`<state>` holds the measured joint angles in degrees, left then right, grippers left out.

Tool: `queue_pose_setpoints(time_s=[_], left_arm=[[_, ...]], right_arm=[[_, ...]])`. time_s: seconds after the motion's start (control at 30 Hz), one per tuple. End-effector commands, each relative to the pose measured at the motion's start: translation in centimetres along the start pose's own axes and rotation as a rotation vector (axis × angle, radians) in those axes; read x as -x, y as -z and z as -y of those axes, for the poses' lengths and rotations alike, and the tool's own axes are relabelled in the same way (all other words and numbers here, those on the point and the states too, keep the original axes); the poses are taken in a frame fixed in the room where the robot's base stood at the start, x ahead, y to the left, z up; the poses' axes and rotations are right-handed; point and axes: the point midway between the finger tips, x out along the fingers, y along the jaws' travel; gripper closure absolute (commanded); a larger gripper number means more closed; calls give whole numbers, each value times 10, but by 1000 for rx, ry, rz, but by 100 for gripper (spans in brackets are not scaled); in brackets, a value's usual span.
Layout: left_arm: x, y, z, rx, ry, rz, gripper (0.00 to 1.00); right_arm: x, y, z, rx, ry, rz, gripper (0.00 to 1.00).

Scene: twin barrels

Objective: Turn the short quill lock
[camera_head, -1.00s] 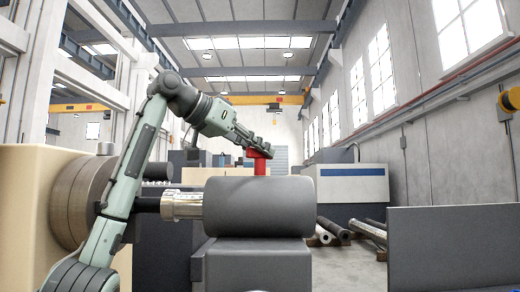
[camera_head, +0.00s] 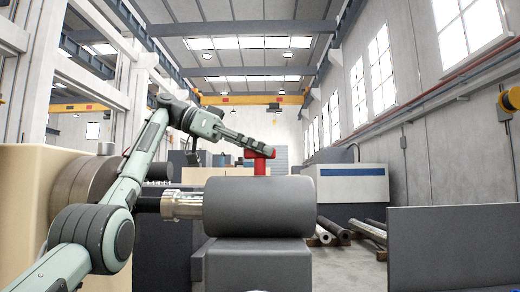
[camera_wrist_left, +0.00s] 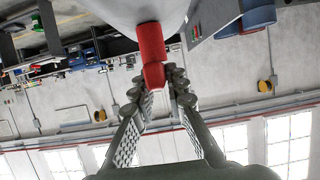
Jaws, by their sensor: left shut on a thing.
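The short quill lock (camera_head: 260,167) is a red lever standing upright on top of the dark grey cylindrical barrel (camera_head: 262,212). A red crosspiece shows at its top. My left gripper (camera_head: 264,150) comes in from the left, slanting slightly down, with its fingers at the top of the lever. In the left wrist view the red lock (camera_wrist_left: 151,43) juts from the grey barrel, and its red end lies between the fingertips of my left gripper (camera_wrist_left: 156,78), which is shut on it. My right gripper is not in view.
A bright metal collar and dark shaft (camera_head: 182,206) join the barrel to a large round housing (camera_head: 85,187) at left. A grey panel (camera_head: 455,247) stands at right. Several pipes (camera_head: 350,228) lie on the floor behind. Open air surrounds the lock above.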

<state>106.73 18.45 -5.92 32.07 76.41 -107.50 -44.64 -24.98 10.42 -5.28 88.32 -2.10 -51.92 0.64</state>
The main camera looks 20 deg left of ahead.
Motion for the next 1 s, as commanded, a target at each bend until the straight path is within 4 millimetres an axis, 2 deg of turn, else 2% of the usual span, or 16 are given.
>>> queue_pose_setpoints(time_s=[0.67, 0.7, 0.83, 1.0], left_arm=[[0, -1, 0, -13, -35, 5, 100], [0, -1, 0, -13, -34, 5, 82], [0, -1, 0, -13, -34, 4, 66], [0, -1, 0, -13, -33, 3, 66]], right_arm=[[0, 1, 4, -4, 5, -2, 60], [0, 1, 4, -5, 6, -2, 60], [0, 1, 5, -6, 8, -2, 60], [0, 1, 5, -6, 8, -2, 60]])
